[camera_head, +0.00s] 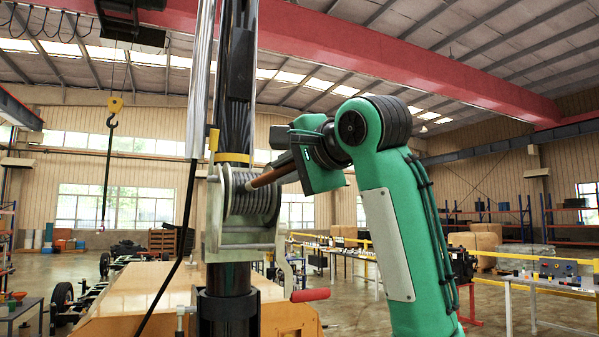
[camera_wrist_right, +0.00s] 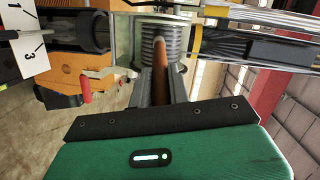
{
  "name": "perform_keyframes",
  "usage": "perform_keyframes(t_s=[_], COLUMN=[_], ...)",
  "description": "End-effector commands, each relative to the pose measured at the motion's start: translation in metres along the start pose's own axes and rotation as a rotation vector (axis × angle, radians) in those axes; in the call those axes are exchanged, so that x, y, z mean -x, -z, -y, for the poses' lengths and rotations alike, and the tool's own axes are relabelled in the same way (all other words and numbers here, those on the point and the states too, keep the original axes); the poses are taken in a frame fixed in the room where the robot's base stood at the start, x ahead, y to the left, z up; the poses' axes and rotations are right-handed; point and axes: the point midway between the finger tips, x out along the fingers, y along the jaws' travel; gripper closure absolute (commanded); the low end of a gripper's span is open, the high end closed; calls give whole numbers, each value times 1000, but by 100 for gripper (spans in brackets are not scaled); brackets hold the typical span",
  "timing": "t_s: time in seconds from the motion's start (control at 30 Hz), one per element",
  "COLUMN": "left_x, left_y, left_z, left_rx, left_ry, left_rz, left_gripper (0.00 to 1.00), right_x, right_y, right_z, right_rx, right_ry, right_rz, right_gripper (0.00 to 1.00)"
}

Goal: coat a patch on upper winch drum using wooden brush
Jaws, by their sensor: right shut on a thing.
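The upper winch drum (camera_head: 255,203) is a ribbed grey spool of wound cable in a metal frame on the black mast. It also shows in the right wrist view (camera_wrist_right: 179,40). My right gripper (camera_head: 296,165) is to the right of the drum, shut on the wooden brush (camera_head: 268,177), a brown round handle. In the right wrist view the brush (camera_wrist_right: 161,75) runs from between the fingers (camera_wrist_right: 160,88) toward the drum. Its pale tip overlaps the drum there; I cannot tell whether it touches. My left gripper is not in view.
A crank with a red handle (camera_head: 310,295) sticks out below the drum at the right. A black cable (camera_head: 181,225) hangs left of the mast. An orange-yellow base (camera_head: 150,290) stands below. A crane hook (camera_head: 111,122) hangs far left, and tables (camera_head: 545,285) stand at the right.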

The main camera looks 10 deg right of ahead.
Motion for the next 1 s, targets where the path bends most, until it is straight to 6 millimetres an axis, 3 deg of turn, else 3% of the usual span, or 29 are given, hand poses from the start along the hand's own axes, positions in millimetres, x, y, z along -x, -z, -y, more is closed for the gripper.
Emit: perform_keyframes(t_s=[0.43,1.0], left_x=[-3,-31], left_y=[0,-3], left_z=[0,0], left_rx=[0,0], left_ry=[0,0], left_rz=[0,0], left_gripper=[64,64], right_x=[2,54], right_y=[-7,-18], right_z=[0,-5], right_rx=[0,1], right_ry=[1,1], right_rz=[0,0], right_gripper=[100,100])
